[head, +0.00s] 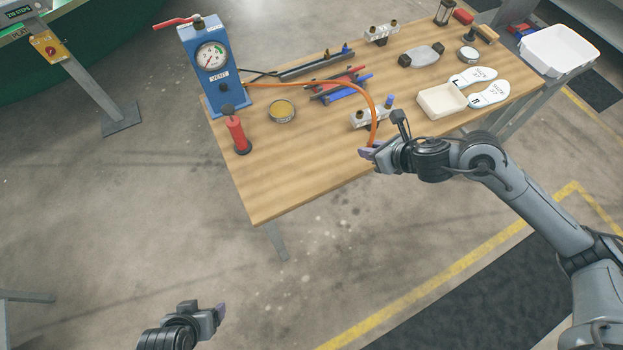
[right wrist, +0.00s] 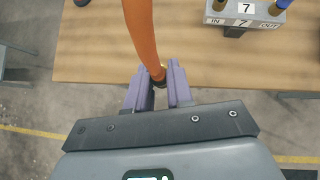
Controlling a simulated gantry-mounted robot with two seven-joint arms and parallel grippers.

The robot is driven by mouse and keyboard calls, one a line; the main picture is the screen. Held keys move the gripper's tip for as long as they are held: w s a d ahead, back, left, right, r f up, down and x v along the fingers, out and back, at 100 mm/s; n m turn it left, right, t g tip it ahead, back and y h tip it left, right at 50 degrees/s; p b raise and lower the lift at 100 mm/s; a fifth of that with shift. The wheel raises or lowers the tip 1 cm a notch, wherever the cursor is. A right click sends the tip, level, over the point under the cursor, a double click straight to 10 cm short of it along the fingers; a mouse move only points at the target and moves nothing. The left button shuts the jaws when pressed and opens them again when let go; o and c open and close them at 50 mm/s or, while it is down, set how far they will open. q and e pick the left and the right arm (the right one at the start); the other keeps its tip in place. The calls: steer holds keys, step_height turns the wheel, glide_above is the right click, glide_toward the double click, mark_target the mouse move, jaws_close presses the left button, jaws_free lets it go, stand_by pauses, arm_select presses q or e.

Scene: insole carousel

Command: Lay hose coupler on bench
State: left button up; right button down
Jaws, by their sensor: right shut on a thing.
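The orange hose (head: 362,92) runs from the blue gauge stand across the bench (head: 310,185) and arcs down to my right gripper (head: 368,153) at the bench's front edge. In the right wrist view the hose (right wrist: 142,35) ends in a small, partly hidden brass-coloured hose coupler (right wrist: 159,76) between the purple fingers of my right gripper (right wrist: 157,88), which is shut on it. In that view the fingers overlap the front edge of the wooden top; their height above it is unclear. My left gripper (head: 220,312) is off the bench at lower left; its opening cannot be told.
A block labelled 7 (right wrist: 245,12) stands just beyond my right gripper. The gauge stand (head: 207,65), red hand pump (head: 237,132), round tin (head: 281,111), beige tray (head: 441,101) and insoles (head: 489,94) are on the bench. Its front-left top is clear.

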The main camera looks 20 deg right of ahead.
steer(key=w+a+f+b, duration=0.1)
steer(key=w+a+f, duration=0.1)
steer(key=a+f, duration=0.1)
steer(key=w+a+f, duration=0.2)
steer(key=a+f, duration=0.1)
steer(key=w+a+f+b, duration=0.1)
steer(key=w+a+f, duration=0.1)
steer(key=a, duration=0.1)
steer(key=shift+w+a+f+b, duration=0.1)
steer(key=shift+a+f+b, duration=0.05)
steer(key=shift+f+b, duration=0.65)
steer(key=shift+f, duration=1.65)
arm_select(q)
step_height(320, 180, down, 4)
steer(key=shift+d+f, duration=0.1)
steer(key=shift+f, duration=0.15)
steer(key=shift+w, duration=0.1)
arm_select(e)
steer(key=shift+f, duration=0.15)
steer(key=c, duration=1)
jaws_free()
arm_select(q)
steer(key=shift+d+f, duration=0.1)
steer(key=shift+f, duration=0.05)
